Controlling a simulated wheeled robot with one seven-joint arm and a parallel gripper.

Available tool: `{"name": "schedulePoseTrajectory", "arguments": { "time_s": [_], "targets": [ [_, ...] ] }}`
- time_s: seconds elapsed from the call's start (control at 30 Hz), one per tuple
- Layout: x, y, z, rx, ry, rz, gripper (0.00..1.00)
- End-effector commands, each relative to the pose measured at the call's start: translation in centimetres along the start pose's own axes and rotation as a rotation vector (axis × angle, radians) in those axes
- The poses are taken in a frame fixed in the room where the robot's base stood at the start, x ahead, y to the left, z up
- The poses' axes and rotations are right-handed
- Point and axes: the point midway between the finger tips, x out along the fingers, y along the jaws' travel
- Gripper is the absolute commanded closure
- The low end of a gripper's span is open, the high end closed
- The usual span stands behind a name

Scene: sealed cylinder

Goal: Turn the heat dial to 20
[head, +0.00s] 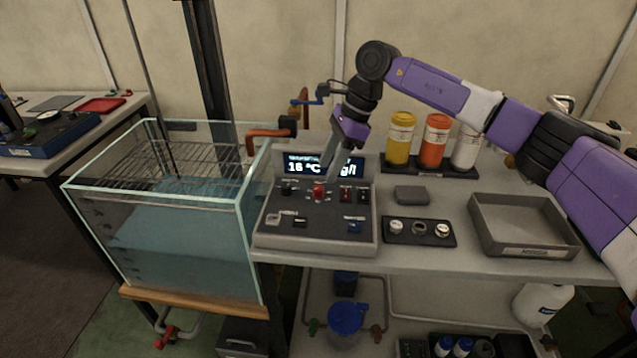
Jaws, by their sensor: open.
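A grey control console (311,236) stands on the bench beside the glass tank. My gripper (326,165) is open and points down just above the red knob, in front of the display. I cannot tell whether it touches the knob.
A glass tank (170,215) with blue water and a wire rack is at left. Right of the console are a tray of small round parts (419,232), a grey box (411,195), an empty grey tray (525,226) and coloured bottles (434,140) behind.

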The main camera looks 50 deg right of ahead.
Motion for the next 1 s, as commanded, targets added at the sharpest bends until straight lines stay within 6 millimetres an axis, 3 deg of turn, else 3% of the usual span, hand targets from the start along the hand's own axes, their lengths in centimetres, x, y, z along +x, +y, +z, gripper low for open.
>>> {"name": "schedulePoseTrajectory", "arguments": {
  "time_s": [0.33, 0.73, 1.0],
  "targets": [
    [5.0, 0.1, 0.1, 0.002, -0.002, 0.001, 0.53],
    [5.8, 0.0, 0.1, 0.002, -0.003, -0.001, 0.53],
    [5.8, 0.0, 0.1, 0.002, -0.003, 0.000, 1.00]
  ]
}}
